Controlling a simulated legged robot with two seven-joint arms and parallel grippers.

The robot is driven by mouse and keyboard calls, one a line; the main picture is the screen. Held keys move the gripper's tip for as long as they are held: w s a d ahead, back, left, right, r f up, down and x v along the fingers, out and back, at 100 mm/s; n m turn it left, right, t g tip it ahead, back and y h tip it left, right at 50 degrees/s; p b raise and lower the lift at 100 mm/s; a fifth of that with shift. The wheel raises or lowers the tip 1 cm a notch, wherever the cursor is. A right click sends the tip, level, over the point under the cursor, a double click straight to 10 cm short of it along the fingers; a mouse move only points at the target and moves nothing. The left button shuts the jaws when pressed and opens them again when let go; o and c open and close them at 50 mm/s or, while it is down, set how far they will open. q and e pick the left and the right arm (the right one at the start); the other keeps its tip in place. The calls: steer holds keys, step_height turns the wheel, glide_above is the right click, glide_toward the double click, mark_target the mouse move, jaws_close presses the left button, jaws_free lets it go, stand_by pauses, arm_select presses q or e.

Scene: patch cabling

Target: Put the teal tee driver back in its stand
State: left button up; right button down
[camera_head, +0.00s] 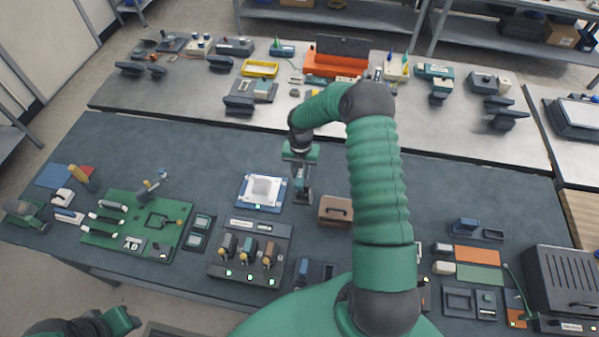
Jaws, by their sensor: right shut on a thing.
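My right arm arches up from the bottom centre, and its gripper (302,182) points down over the middle of the near bench. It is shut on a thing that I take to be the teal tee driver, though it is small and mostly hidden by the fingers. The held thing is just right of a blue-edged white pad (248,191). I cannot tell whether its tip touches the bench. I cannot single out the driver's stand with certainty. Part of my left arm shows at the bottom left, with a green and dark end (118,322); its jaw state is unclear.
A dark block with several yellow-topped pieces (240,274) stands in front of the pad. A brown box (335,211) is right of my right gripper. A green board (118,201) lies left. The near bench (200,150) has bare room behind the pad.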

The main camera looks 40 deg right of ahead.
steer(key=shift+d+f, duration=0.35)
steer(key=shift+d, duration=0.55)
arm_select(q)
steer(key=shift+d, duration=0.55)
arm_select(e)
steer(key=shift+d, duration=0.1)
arm_select(q)
steer(key=shift+a, duration=0.4)
steer(key=shift+d, duration=0.15)
steer(key=shift+d+r, duration=0.1)
steer(key=shift+d, duration=0.1)
arm_select(e)
steer(key=shift+d, duration=0.1)
arm_select(q)
steer(key=shift+a+r, duration=0.1)
steer(key=shift+a, duration=0.15)
arm_select(e)
steer(key=shift+a+r, duration=0.15)
steer(key=shift+a, duration=0.25)
arm_select(q)
steer(key=shift+d, duration=0.15)
arm_select(e)
steer(key=shift+d, duration=0.2)
